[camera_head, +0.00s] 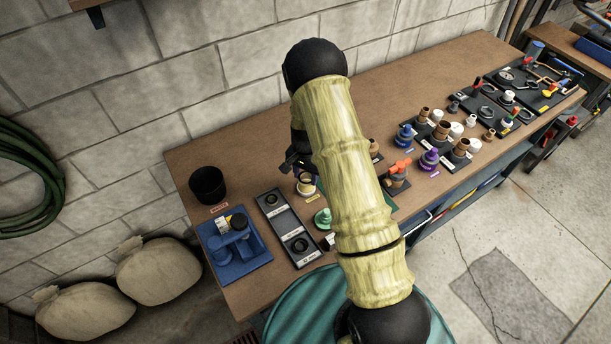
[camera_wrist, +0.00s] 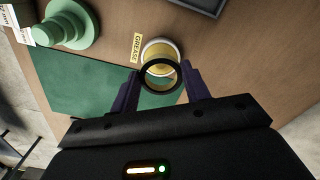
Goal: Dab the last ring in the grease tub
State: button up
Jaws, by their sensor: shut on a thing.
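A thin black ring (camera_wrist: 158,91) is gripped between the two dark fingers of my gripper (camera_wrist: 160,84) in the wrist view. The grease tub (camera_wrist: 161,47) is a small white round pot with yellow grease, seen directly beyond and through the ring. The ring overlaps the tub in the picture; I cannot tell whether it touches the grease. In the head view the tub (camera_head: 306,187) stands on the bench just below my gripper (camera_head: 298,168), which my arm partly hides. The ring cannot be made out there.
A black tray (camera_head: 286,222) with round dark pieces lies left of the tub. A green stepped cone (camera_head: 323,219) stands close by, near a green mat (camera_wrist: 85,88). A black cup (camera_head: 207,185) and blue fixture (camera_head: 236,247) are farther left; several fittings (camera_head: 430,158) stand right.

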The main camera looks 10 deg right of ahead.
jog(key=shift+r+p, duration=1)
jog(key=shift+r, duration=0.85)
jog(key=s+f+n+b, duration=0.1)
jog(key=s+f+n, duration=0.2)
jog(key=n, duration=0.1)
jog(key=s+f+n+b, duration=0.2)
jog(key=f+n, duration=0.1)
jog(key=shift+s+d+f+n+b, duration=0.1)
jog(key=shift+s+d+n+b, duration=0.05)
jog(key=shift+s+n+b, duration=0.2)
jog(key=shift+s+f+n, duration=0.15)
jog(key=shift+s+n, duration=0.1)
jog(key=shift+n, duration=0.1)
